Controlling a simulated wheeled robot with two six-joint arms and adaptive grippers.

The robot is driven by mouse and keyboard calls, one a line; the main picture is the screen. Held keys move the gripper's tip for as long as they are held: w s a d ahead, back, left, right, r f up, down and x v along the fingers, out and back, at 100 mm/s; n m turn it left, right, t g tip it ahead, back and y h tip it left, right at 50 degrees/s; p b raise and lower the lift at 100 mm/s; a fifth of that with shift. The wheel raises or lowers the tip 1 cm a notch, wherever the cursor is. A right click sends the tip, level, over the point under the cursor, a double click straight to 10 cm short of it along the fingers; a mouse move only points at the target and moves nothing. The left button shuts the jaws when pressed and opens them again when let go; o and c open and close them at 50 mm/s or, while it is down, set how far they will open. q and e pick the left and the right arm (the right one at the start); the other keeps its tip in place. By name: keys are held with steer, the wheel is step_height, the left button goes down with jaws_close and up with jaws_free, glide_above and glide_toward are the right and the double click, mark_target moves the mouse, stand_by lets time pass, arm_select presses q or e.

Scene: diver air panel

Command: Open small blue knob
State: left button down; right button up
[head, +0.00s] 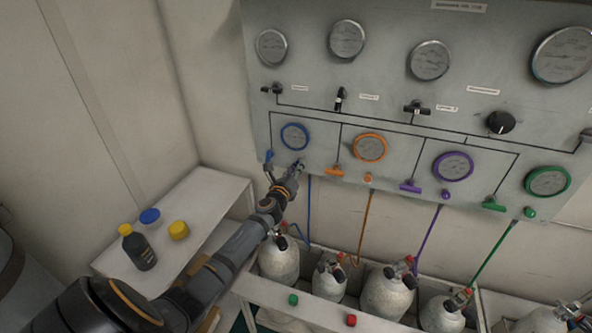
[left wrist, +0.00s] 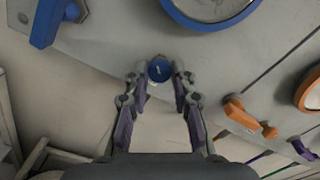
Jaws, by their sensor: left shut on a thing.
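The small blue knob (left wrist: 159,71) sits on the grey panel below the blue-ringed gauge (head: 294,136). In the left wrist view it shows between my fingertips, with a small mark on its face. My left gripper (head: 298,167) is at the panel and shut on the knob; it also shows in the left wrist view (left wrist: 160,78). In the head view the gripper mostly hides the knob. A larger blue lever handle (left wrist: 45,22) is up and left of the gripper, apart from it. My right gripper is not in view.
An orange handle (left wrist: 240,113) and small orange knob (left wrist: 270,132) are to the right. Purple (head: 410,186) and green handles (head: 493,204) follow further right. Grey cylinders (head: 279,260) stand below the panel. A side shelf (head: 205,195) holds a dark bottle (head: 142,252) and lids.

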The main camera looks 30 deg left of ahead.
arm_select(q)
steer(key=shift+n+b, duration=5.3)
steer(key=shift+n, duration=6.3)
steer(key=c, duration=1.1)
jaws_free()
steer(key=shift+r, duration=0.15)
steer(key=v, duration=1.2)
